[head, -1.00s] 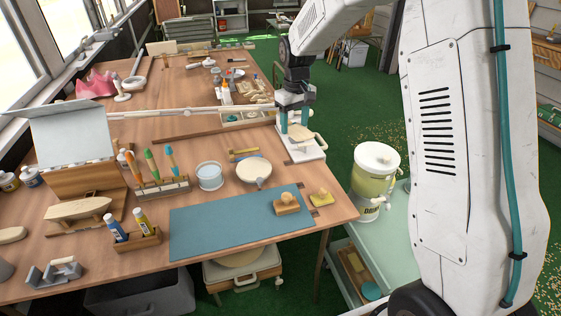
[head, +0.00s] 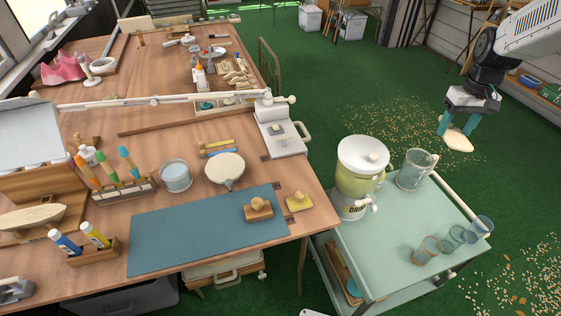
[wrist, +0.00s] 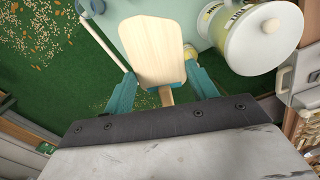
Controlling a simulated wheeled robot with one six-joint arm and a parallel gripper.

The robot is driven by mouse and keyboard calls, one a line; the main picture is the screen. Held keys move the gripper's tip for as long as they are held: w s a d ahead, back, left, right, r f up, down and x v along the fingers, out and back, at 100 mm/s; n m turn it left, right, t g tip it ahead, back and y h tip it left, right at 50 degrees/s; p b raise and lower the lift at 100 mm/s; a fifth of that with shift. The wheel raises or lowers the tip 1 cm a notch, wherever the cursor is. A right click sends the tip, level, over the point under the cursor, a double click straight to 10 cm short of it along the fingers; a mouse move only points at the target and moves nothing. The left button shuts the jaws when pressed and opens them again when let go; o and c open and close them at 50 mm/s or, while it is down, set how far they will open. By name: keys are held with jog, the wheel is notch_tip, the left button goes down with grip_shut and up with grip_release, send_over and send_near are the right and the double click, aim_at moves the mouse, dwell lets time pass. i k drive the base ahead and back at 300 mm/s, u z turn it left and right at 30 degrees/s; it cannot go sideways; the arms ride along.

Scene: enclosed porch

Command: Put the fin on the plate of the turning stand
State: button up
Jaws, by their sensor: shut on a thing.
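The fin (head: 458,143) is a flat, pale wooden piece with a rounded end. My gripper (head: 459,125), with teal fingers, is shut on it and holds it in the air at the right of the head view. In the wrist view the fin (wrist: 152,50) sticks out flat beyond the fingers, with a narrow tab towards the palm. A round cream plate (head: 224,168) on a short foot stands on the workbench and looks like the turning stand. It is bare and far to the left of my gripper.
A green trolley (head: 395,250) with a drink dispenser (head: 360,170), a jug (head: 416,168) and several glasses stands between my gripper and the workbench. A blue mat (head: 200,232), sanding blocks and a pen rack (head: 125,188) lie near the plate.

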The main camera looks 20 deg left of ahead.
aim_at(226, 166)
jog(key=k, duration=0.7)
jog(key=u, duration=0.95)
jog(key=i, duration=0.25)
jog(key=u, duration=0.1)
